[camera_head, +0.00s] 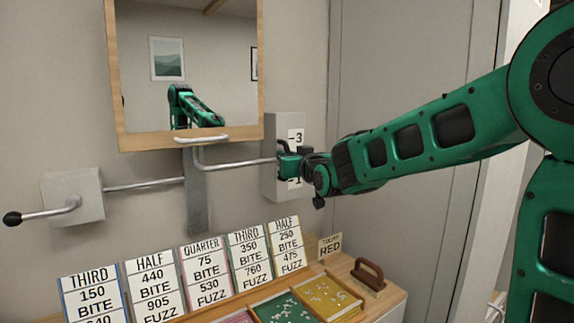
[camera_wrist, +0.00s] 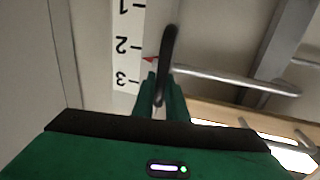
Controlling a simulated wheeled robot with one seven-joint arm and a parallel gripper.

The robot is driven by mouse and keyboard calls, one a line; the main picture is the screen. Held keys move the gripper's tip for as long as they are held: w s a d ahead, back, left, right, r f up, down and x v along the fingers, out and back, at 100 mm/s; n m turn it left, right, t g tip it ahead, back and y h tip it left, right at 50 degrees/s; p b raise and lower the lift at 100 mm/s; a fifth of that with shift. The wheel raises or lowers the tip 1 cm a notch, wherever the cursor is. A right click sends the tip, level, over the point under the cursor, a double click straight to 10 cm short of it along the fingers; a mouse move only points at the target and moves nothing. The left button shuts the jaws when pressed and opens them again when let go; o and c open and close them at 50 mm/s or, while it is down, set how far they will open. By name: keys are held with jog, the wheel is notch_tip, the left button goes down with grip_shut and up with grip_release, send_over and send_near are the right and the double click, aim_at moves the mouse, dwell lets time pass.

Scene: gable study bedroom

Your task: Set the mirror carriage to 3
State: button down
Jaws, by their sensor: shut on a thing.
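The wood-framed mirror (camera_head: 190,70) hangs upright on the wall above a vertical metal rail (camera_head: 196,205). A bent metal rod (camera_head: 240,163) runs from below the mirror to the right, towards a pale scale plate (camera_head: 285,125). My gripper (camera_head: 283,157) is at the rod's right end, in front of the plate, and hides its middle. In the wrist view my gripper (camera_wrist: 160,92) is shut on a dark handle (camera_wrist: 169,50). The scale (camera_wrist: 128,45) there reads 1, 2, 3 downward. A red pointer (camera_wrist: 150,64) shows between 2 and 3, partly hidden by the handle and fingers.
A black-knobbed crank (camera_head: 45,213) sticks out from a wall box (camera_head: 75,200) at left. Below stand several number cards (camera_head: 155,285), trays of small pieces (camera_head: 325,295), a "RED" sign (camera_head: 330,245) and a brown handled block (camera_head: 368,277). The grey wall panel (camera_head: 400,100) at right is bare.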

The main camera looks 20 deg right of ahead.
notch_tip(320, 180, up, 6)
jog(key=shift+f, duration=0.15)
jog(key=c, duration=1.8)
grip_release()
jog(key=shift+o, duration=0.2)
jog(key=shift+f, duration=0.1)
jog(key=shift+s, duration=0.1)
jog(key=s+d, duration=0.1)
jog(key=s, duration=0.9)
jog(key=shift+s+d, duration=0.15)
jog(key=shift+s, duration=0.05)
jog(key=shift+f, duration=0.1)
